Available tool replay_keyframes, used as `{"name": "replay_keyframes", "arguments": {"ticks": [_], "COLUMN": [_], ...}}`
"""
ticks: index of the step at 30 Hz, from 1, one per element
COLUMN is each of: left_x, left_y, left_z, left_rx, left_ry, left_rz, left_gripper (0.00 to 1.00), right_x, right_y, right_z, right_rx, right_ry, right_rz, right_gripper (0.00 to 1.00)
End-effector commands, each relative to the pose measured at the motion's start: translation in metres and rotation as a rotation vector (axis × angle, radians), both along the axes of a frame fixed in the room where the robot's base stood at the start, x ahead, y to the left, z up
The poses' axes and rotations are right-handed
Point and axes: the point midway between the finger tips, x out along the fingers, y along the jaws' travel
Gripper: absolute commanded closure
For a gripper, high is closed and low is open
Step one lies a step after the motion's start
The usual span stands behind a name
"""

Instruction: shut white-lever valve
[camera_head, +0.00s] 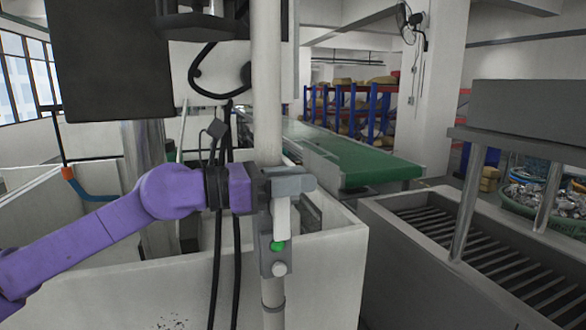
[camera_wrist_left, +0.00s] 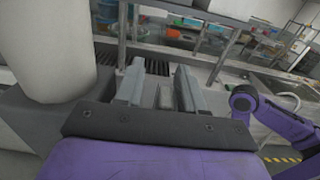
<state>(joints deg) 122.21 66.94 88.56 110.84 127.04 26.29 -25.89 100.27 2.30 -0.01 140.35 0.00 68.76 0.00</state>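A white vertical pipe (camera_head: 268,80) carries a pale lever (camera_head: 282,216), which hangs roughly downward below my gripper. Under it is a grey fitting (camera_head: 266,262) with a green round spot. My left gripper (camera_head: 290,184) reaches across the front of the pipe from the left, at the lever's upper part. In the left wrist view its two fingers (camera_wrist_left: 164,88) stand apart, with the pipe (camera_wrist_left: 45,45) to their left. A small grey piece shows between them; I cannot tell whether it is the lever. Whether the fingers touch the lever is hidden. My right gripper is not seen.
White tank walls (camera_head: 330,265) stand behind and around the pipe. Black cables (camera_head: 227,240) hang just left of it. A grey slatted basin (camera_head: 490,250) stands at the right, and a green conveyor (camera_head: 360,163) runs behind.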

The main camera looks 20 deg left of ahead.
Motion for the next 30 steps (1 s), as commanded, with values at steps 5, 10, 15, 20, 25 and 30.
{"name": "replay_keyframes", "arguments": {"ticks": [5,10,15,20,25,30], "left_x": [0.0,0.0,0.0,0.0,0.002,0.006], "left_y": [0.001,0.001,0.0,-0.001,-0.004,-0.009], "left_z": [0.0,0.0,-0.001,0.0,0.0,-0.001], "left_rx": [0.0,0.001,0.001,0.018,0.075,0.177], "left_ry": [-0.001,-0.001,0.0,0.01,0.05,0.118], "left_rz": [0.001,0.001,0.001,0.001,-0.001,-0.002], "left_gripper": [0.62,1.0,1.0,1.0,1.0,1.0], "right_x": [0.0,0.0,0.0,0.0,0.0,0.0], "right_y": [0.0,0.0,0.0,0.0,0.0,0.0], "right_z": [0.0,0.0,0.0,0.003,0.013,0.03], "right_rx": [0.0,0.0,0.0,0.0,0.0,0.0], "right_ry": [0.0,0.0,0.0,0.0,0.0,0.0], "right_rz": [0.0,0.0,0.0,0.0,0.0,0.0], "right_gripper": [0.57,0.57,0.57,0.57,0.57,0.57]}}
